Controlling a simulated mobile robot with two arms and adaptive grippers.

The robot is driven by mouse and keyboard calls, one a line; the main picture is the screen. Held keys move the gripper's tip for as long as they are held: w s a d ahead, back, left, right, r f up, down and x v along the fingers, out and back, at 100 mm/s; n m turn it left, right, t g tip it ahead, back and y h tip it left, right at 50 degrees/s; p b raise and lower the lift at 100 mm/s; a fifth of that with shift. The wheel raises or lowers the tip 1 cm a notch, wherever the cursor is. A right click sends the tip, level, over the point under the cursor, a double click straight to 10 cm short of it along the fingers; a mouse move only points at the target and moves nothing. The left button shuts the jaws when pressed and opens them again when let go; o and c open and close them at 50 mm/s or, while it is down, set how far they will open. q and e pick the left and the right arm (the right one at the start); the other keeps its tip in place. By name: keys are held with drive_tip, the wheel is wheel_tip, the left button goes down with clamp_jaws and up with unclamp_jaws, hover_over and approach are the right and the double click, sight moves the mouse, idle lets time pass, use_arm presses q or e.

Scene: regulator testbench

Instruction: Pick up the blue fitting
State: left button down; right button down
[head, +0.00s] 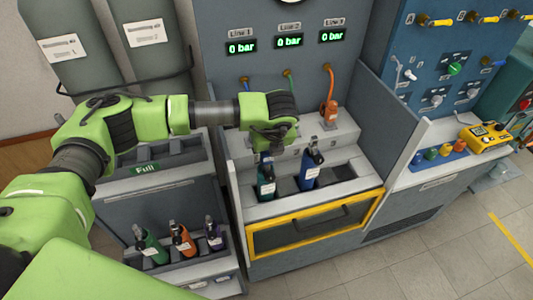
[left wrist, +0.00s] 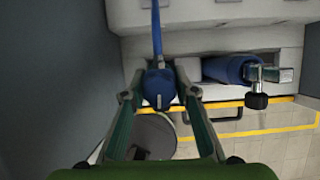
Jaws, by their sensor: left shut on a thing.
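The blue fitting (left wrist: 159,88) sits between the fingers of my left gripper (left wrist: 160,78) in the left wrist view, with a blue hose (left wrist: 157,35) running up from it. The fingers are closed on its two sides. Only the upper end of the blue hose (head: 244,82) shows there. I cannot tell whether the fitting still touches the ledge. My right gripper is in neither view.
A rack (head: 190,272) with several bottles is at lower left. A yellow-framed drawer front (head: 318,228) is below the bay.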

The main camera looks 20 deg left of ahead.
use_arm(q)
drive_tip(key=shift+r, duration=0.1)
drive_tip(key=shift+w+r+b, duration=0.1)
drive_tip(key=shift+r+b, duration=0.25)
drive_tip(key=shift+r, duration=0.25)
drive_tip(key=s+d+r+b, duration=0.4)
drive_tip(key=s+r+b, duration=0.3)
drive_tip(key=s+r, duration=0.4)
drive_tip(key=shift+s+r, duration=0.35)
drive_tip(key=shift+s, duration=1)
